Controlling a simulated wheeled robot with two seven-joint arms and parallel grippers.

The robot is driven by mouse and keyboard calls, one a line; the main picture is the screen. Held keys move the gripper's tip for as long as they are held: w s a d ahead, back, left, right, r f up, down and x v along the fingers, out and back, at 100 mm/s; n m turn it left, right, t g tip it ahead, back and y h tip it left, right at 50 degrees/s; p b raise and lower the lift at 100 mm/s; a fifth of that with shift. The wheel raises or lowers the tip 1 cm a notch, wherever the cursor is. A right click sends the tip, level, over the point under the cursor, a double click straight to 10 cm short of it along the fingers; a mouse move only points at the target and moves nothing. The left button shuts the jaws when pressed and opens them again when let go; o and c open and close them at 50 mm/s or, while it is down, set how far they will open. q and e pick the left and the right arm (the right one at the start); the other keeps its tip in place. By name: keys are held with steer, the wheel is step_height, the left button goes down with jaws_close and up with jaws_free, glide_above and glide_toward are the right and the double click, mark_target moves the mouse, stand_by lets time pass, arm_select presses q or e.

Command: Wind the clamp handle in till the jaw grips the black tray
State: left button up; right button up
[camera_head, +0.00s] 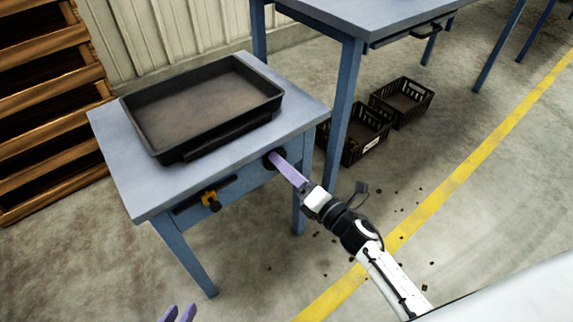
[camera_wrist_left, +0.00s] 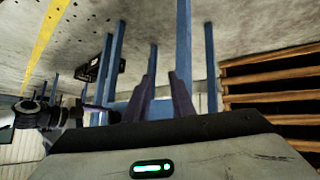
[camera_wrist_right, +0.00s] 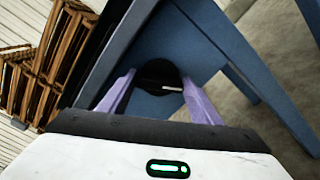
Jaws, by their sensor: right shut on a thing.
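The black tray (camera_head: 160,140) lies flat on the small blue-grey table in the head view. A dark bar (camera_head: 232,136), which may be the clamp jaw, runs along its near right side; I cannot tell whether it touches the tray. The clamp handle (camera_head: 267,163) is a dark round piece at the table's front, and it also shows in the right wrist view (camera_wrist_right: 158,73). My right gripper (camera_head: 273,158) is shut on the handle, one purple finger on each side, partly covering it. My left gripper (camera_head: 180,314) is open and empty at the bottom edge, away from the table.
A taller blue table (camera_head: 345,110) stands close behind on the right, with black crates (camera_head: 368,145) on the floor. Wooden pallets (camera_head: 45,100) stand left. The near floor is open.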

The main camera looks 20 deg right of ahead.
arm_select(q)
steer(key=shift+s+a+r+p, duration=0.2)
steer(key=shift+r+p, duration=0.2)
steer(key=shift+p, duration=0.5)
steer(key=shift+s+a+r+p, duration=0.1)
steer(key=shift+s+r+p, duration=0.2)
steer(key=shift+p, duration=0.55)
arm_select(e)
steer(key=shift+d+f+m, duration=0.1)
steer(key=shift+m, duration=2.65)
steer(key=shift+f+m, duration=0.1)
steer(key=shift+m, duration=2.65)
steer(key=o, duration=1)
steer(key=shift+o, duration=0.4)
arm_select(q)
steer(key=shift+r, duration=0.1)
arm_select(e)
steer(key=shift+s, duration=0.15)
